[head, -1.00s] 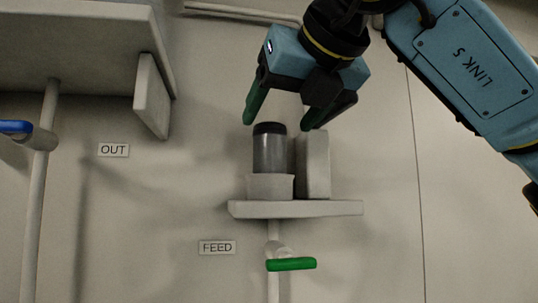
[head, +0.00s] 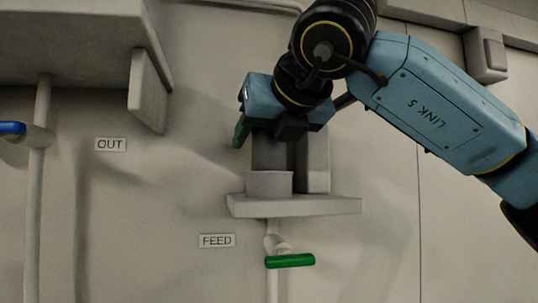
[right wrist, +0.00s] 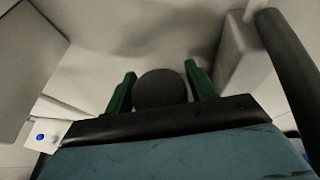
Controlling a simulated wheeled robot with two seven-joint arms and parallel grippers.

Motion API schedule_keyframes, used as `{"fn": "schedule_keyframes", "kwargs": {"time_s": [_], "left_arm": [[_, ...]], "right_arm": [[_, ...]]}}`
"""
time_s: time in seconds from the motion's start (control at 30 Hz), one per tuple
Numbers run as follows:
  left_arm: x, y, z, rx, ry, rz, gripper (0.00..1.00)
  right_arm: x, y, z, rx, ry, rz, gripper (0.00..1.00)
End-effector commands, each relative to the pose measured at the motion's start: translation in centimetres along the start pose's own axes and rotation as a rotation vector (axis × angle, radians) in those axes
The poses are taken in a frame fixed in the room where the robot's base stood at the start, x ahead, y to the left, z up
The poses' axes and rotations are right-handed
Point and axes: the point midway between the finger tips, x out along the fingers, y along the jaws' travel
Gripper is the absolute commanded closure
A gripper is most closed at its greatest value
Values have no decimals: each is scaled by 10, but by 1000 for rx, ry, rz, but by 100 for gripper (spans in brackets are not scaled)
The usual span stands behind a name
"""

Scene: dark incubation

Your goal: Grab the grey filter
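The grey filter (head: 270,154) stands upright in a pale round cup on a small wall shelf. Its top is hidden behind my right gripper in the head view. My right gripper (head: 262,138) is lowered over the filter's upper part. In the right wrist view the filter's dark round cap (right wrist: 160,89) lies between the two green fingers of my right gripper (right wrist: 160,90). The fingers are open, one on each side, with a narrow gap showing beside the cap. My left gripper is not in view.
The pale cup (head: 269,184) sits on the shelf (head: 330,206). A pale block (head: 317,160) stands close to the filter's right. A green valve handle (head: 290,261) and FEED label (head: 216,241) are below. A blue handle (head: 12,128) and OUT label (head: 110,145) are at left.

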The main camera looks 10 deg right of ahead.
Motion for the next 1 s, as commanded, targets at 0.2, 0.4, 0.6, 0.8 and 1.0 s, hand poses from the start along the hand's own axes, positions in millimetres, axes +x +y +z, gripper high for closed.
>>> {"fn": "schedule_keyframes", "kwargs": {"time_s": [0.2,0.4,0.6,0.8,1.0], "left_arm": [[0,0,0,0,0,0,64],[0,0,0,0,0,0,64],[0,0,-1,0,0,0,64],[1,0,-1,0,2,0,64],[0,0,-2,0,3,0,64]], "right_arm": [[0,0,0,0,0,0,73],[-1,0,0,0,-1,0,81],[-2,0,4,0,-2,0,81],[-9,1,20,1,-2,0,81],[-21,0,48,3,-4,0,81]]}}
